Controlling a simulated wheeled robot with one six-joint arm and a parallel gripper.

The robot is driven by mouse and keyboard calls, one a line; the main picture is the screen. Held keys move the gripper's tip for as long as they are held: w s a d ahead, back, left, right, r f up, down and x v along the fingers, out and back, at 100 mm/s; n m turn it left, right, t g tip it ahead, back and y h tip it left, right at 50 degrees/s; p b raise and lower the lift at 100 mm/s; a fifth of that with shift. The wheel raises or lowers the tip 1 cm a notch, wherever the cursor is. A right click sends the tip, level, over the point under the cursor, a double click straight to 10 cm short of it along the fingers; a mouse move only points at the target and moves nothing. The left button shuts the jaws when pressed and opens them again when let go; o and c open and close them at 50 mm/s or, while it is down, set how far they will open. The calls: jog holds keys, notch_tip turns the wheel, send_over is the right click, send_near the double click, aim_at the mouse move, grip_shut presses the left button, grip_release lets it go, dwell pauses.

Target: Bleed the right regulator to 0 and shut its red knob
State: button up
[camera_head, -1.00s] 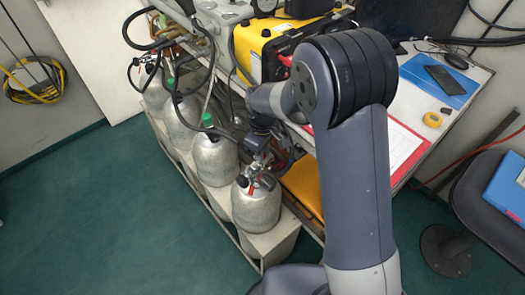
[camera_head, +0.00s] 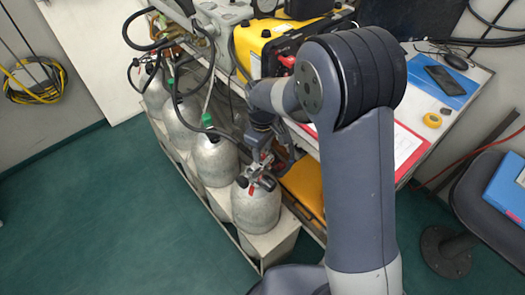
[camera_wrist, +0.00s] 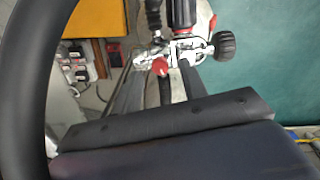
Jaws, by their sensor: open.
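The right regulator (camera_wrist: 187,47) is a chrome fitting in the wrist view. It also shows in the head view (camera_head: 257,181), on top of the nearest grey cylinder (camera_head: 256,208). Its red knob (camera_wrist: 160,67) shows at the near side of the fitting. A black ribbed knob (camera_wrist: 226,45) sticks out to the right. My gripper (camera_wrist: 160,80) is open, with dark fingers on the left and right of the red knob. I cannot tell whether they touch it. In the head view my gripper (camera_head: 263,160) is at the regulator and partly hides it. No readable gauge face shows.
Several more grey cylinders, one with a green cap (camera_head: 208,121), stand in the rack to the left. Black hoses loop above them. A yellow case (camera_head: 280,40) and a desk with a clipboard (camera_head: 406,145) stand behind and right. Green floor at left is clear.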

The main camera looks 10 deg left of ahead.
aim_at(263, 155)
notch_tip(263, 155, up, 9)
dwell(0.3)
